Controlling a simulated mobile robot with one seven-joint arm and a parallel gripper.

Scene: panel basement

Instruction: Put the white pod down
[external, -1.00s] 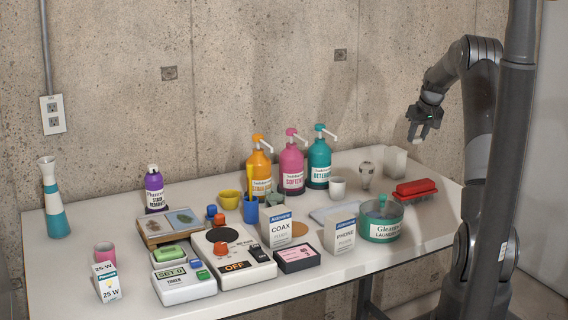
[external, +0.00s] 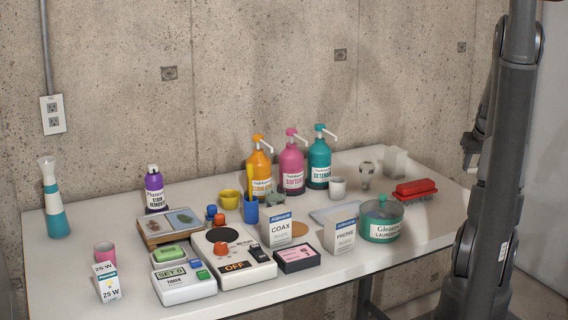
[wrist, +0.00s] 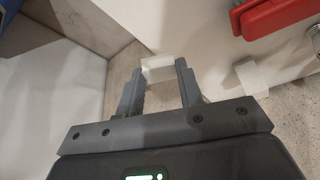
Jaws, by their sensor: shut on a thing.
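The white pod (wrist: 157,68) is between the fingertips of my gripper (wrist: 158,82) in the wrist view. The gripper is shut on it, and the pod looks like a small pale block. Beneath it the wrist view shows a strip of grey floor beside the white table. In the external view the arm is folded at the right, beyond the table's right end. My gripper there is mostly hidden by my own arm, and the pod cannot be seen.
A red brush (external: 415,188) lies near the white table's (external: 440,205) right end, by a white block (external: 395,161), a bulb (external: 365,174) and a teal tub (external: 382,222). Pump bottles (external: 291,168) stand behind. A pale walled shape (wrist: 45,90) fills the wrist view's left.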

